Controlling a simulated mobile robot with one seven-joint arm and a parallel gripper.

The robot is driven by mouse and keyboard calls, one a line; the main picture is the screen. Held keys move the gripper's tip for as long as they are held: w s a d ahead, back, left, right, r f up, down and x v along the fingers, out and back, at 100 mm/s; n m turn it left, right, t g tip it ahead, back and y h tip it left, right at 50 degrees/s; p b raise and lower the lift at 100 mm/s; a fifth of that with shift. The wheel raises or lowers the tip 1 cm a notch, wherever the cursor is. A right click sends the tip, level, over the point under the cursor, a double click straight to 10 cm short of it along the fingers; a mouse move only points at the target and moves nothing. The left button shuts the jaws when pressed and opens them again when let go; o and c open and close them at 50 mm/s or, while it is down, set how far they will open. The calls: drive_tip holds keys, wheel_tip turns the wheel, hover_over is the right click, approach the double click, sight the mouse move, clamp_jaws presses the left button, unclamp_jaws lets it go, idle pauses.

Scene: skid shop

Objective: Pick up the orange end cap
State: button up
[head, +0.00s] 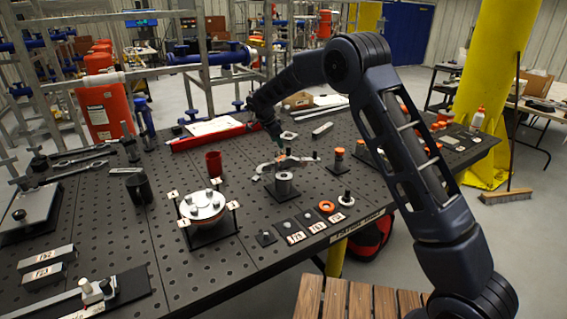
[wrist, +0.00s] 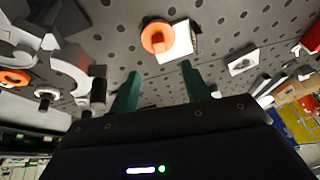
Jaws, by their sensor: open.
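An orange end cap (head: 339,152) tops a short upright piece on the perforated black table, right of the table's middle. In the wrist view an orange round cap (wrist: 156,37) with a pale square piece beside it lies beyond my fingertips; it appears to be the same one. My gripper (head: 281,148) hangs over the table to the left of this cap. In the wrist view its two green fingers (wrist: 161,88) are apart with nothing held between them, and the cap is clear of both. In the head view the fingertips are small and hard to make out.
An orange ring (head: 326,207) lies near the front edge among labelled plates. A red cup (head: 214,164) and a flanged disc (head: 203,207) stand to the left.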

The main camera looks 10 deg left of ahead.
sight(283, 156)
drive_tip(key=x, duration=1)
drive_tip(key=shift+f, duration=0.2)
drive_tip(key=shift+c, duration=0.2)
clamp_jaws()
